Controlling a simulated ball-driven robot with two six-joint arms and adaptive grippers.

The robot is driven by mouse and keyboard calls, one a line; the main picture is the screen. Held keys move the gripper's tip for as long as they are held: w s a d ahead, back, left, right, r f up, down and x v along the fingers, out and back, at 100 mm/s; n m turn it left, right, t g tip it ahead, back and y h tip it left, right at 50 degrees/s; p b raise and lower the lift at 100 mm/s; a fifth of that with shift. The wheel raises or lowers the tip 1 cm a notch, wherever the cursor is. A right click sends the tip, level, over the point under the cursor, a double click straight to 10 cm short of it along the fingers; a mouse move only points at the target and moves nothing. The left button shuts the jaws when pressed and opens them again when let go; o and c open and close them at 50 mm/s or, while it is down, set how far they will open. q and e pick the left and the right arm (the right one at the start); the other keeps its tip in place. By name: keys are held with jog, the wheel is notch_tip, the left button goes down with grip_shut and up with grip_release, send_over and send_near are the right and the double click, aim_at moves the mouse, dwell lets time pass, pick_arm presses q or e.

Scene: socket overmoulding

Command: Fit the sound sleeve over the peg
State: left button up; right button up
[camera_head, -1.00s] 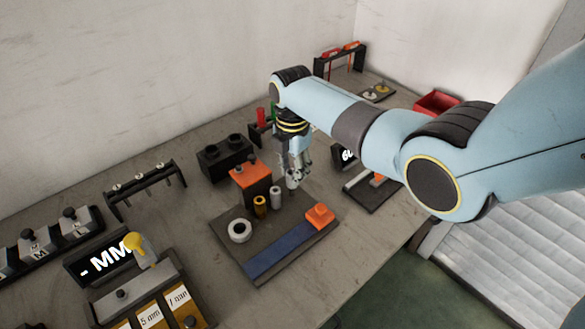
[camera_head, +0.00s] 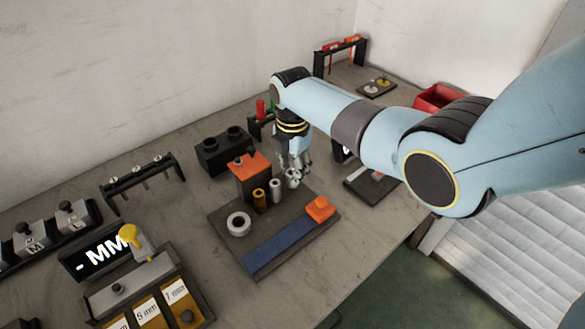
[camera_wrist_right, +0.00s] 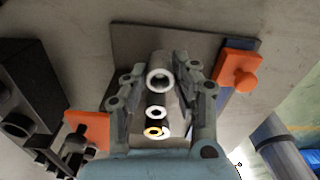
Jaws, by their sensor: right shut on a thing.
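My right gripper (camera_head: 294,174) is over the back right part of the dark plate (camera_head: 225,250). In the right wrist view its fingers (camera_wrist_right: 162,88) are shut on a pale grey sleeve (camera_wrist_right: 159,77), whose round open top faces the camera. Whether the sleeve touches the plate or sits around a peg is hidden. Beside it stand a pale grey sleeve or peg (camera_head: 275,190) and a brass-coloured one (camera_head: 259,201), both upright. They also show in the wrist view, the pale one (camera_wrist_right: 156,114) and the brass one (camera_wrist_right: 154,132). My left gripper is not in view.
An orange-topped block (camera_head: 251,178) stands close behind the cylinders. An orange knobbed piece (camera_head: 320,208), a blue strip (camera_head: 293,249) and a white ring (camera_head: 238,224) are on the plate. A black two-socket block (camera_head: 224,151) stands behind.

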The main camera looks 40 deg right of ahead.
jog(key=shift+f+b, duration=0.45)
jog(key=shift+f, duration=0.25)
jog(key=o, duration=1.1)
jog(key=shift+c, duration=0.2)
jog(key=shift+r, duration=0.1)
notch_tip(320, 180, up, 12)
jog(key=shift+f, duration=0.2)
